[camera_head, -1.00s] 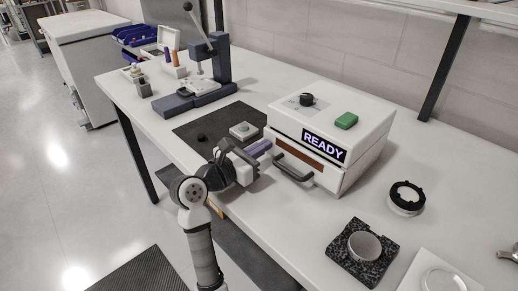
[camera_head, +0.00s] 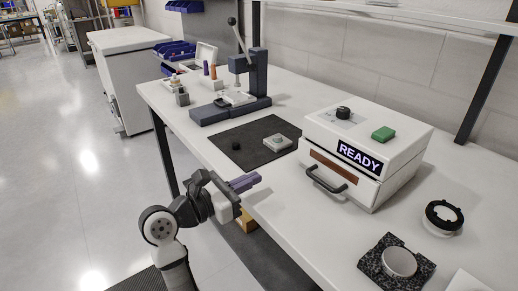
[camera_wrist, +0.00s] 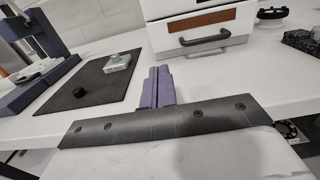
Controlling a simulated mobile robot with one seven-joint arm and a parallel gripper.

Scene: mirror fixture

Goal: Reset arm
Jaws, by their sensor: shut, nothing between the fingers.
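My gripper (camera_head: 247,183) has purple fingers and is at the front edge of the white table, left of the white box's handle. The fingers are together and empty. In the wrist view the shut fingers (camera_wrist: 157,88) point toward the table, with the box ahead and to the right. My arm is bent, its elbow low in front of the table. The white box (camera_head: 368,150) has a READY display, a dark handle (camera_head: 327,179), a black knob (camera_head: 343,112) and a green button (camera_head: 383,134) on top. Its drawer looks closed.
A dark mat (camera_head: 240,146) holds a small black knob (camera_head: 236,145) and a pale block (camera_head: 278,142). A lever press (camera_head: 246,80) stands behind. Open floor lies at left.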

